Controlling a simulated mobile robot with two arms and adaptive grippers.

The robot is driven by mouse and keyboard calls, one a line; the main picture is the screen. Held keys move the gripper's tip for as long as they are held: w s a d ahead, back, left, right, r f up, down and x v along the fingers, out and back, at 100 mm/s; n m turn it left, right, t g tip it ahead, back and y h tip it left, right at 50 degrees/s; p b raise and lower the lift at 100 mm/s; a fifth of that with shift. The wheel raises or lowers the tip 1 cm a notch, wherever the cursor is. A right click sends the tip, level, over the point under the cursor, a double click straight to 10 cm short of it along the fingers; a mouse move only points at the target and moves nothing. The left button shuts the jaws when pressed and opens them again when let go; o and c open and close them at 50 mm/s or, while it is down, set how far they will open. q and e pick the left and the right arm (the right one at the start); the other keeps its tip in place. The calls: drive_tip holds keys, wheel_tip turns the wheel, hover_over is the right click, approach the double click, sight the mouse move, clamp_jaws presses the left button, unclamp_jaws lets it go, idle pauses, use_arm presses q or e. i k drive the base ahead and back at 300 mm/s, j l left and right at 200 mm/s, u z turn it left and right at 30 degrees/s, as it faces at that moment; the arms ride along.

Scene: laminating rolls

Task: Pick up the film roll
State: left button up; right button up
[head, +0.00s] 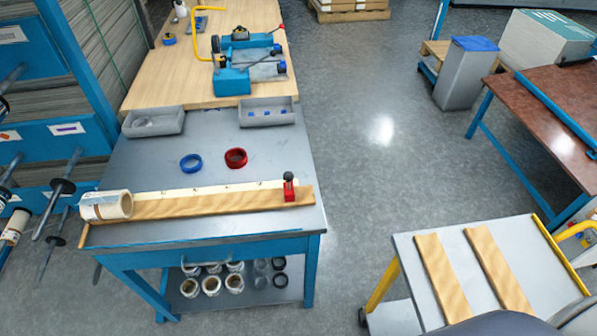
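Neither of my grippers shows in the head view, and nothing is seen touching the roll.
A red clamp (289,190) stands at the board's right end. Blue tape (190,163), red tape (236,158) and two grey trays (153,122) lie behind. Rods project at left. A cart (400,250) with two planks stands right. Open floor lies between.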

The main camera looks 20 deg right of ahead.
sight(118, 204)
drive_tip(key=z, duration=0.35)
drive_tip(key=u, duration=1.3)
drive_tip(key=j+z, duration=0.15)
drive_tip(key=z, duration=0.2)
drive_tip(key=k, duration=0.05)
